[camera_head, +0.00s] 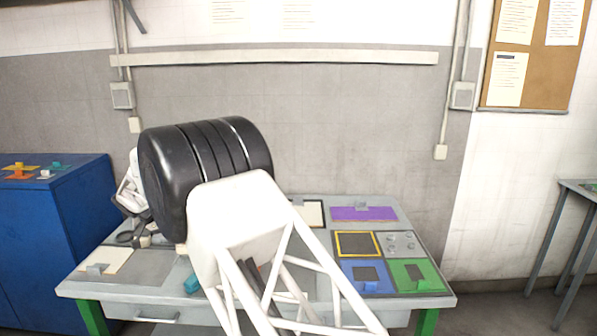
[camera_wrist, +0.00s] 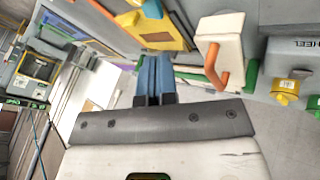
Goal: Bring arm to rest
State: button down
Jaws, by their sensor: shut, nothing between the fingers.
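I cannot make out a buffing brush in either view.
The bench's right side carries a purple mat (camera_head: 350,213), a yellow-framed panel (camera_head: 342,244), a blue mat (camera_head: 348,283) and a green mat (camera_head: 402,286). A blue cabinet (camera_head: 60,235) stands left. A white block with an orange hook (camera_wrist: 228,48) is near the gripper.

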jog(key=s+d+r+y, duration=0.1)
jog(key=d+r, duration=0.3)
jog(key=d, duration=0.3)
jog(key=s+d+r+n+g, duration=0.1)
jog(key=s+d+r, duration=0.1)
jog(key=d+r, duration=0.35)
jog(key=s+d+r+y, duration=0.1)
jog(key=d+r, duration=0.1)
jog(key=d, duration=0.6)
jog(key=s+d+r+n+y, duration=0.1)
jog(key=s+d+r, duration=0.3)
jog(key=s+d, duration=0.65)
jog(key=s+d+r+y, duration=0.1)
jog(key=s+d+r, duration=0.45)
jog(key=d, duration=0.85)
jog(key=s+d+f, duration=0.2)
jog(key=s+d, duration=0.2)
jog(key=s, duration=0.6)
jog(key=s+d+f+n+y, duration=0.1)
jog(key=s+d+f, duration=0.2)
jog(key=s, duration=0.7)
jog(key=s+d+f+n+t+y, duration=0.1)
jog(key=s+d+f, duration=0.2)
jog(key=s+d, duration=0.4)
jog(key=s, duration=0.3)
jog(key=shift+d, duration=0.2)
jog(key=shift+s, duration=0.1)
